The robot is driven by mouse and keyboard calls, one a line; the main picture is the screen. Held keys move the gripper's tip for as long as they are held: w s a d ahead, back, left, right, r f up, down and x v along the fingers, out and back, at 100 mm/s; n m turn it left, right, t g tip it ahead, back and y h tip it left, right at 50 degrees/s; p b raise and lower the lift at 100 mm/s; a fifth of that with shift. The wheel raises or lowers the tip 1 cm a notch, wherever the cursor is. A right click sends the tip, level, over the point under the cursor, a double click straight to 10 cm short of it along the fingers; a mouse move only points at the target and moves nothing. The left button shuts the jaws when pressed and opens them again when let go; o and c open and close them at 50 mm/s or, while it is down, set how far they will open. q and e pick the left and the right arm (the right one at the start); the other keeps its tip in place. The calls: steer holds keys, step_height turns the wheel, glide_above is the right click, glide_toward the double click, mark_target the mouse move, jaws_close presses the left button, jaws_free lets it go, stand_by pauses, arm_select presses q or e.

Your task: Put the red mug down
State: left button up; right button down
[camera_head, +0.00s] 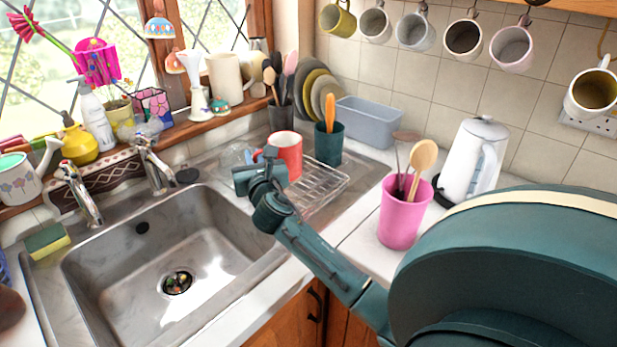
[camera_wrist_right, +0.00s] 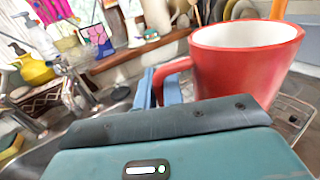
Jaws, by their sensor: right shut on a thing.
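The red mug (camera_head: 288,152) is upright, over or on the wire drying rack at the right of the sink. It also shows large in the right wrist view (camera_wrist_right: 240,65), with its handle toward my fingers. My right gripper (camera_head: 268,160) is shut on the mug's handle, at the left of the mug. The fingers also show in the right wrist view (camera_wrist_right: 160,88). Whether the mug's base touches the rack cannot be told, as the gripper and mug hide it. My left gripper is not in view.
The wire rack (camera_head: 325,186) has bare space in front of the mug. A dark green cup (camera_head: 329,148) with an orange-handled utensil stands close at the right. The sink (camera_head: 130,262) lies left. A pink utensil cup (camera_head: 402,215) and white kettle (camera_head: 475,160) stand right.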

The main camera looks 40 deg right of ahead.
steer(key=f, duration=0.3)
steer(key=f+b, duration=0.1)
steer(key=f, duration=0.1)
steer(key=d+f, duration=0.1)
steer(key=f, duration=0.2)
steer(key=shift+s+f+b, duration=0.2)
steer(key=shift+f+b, duration=0.15)
steer(key=shift+f, duration=0.4)
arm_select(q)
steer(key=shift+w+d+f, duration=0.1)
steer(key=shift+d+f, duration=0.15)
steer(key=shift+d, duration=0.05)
arm_select(e)
steer(key=shift+f+b, duration=0.15)
steer(key=shift+b, duration=0.15)
steer(key=c, duration=1.5)
jaws_free()
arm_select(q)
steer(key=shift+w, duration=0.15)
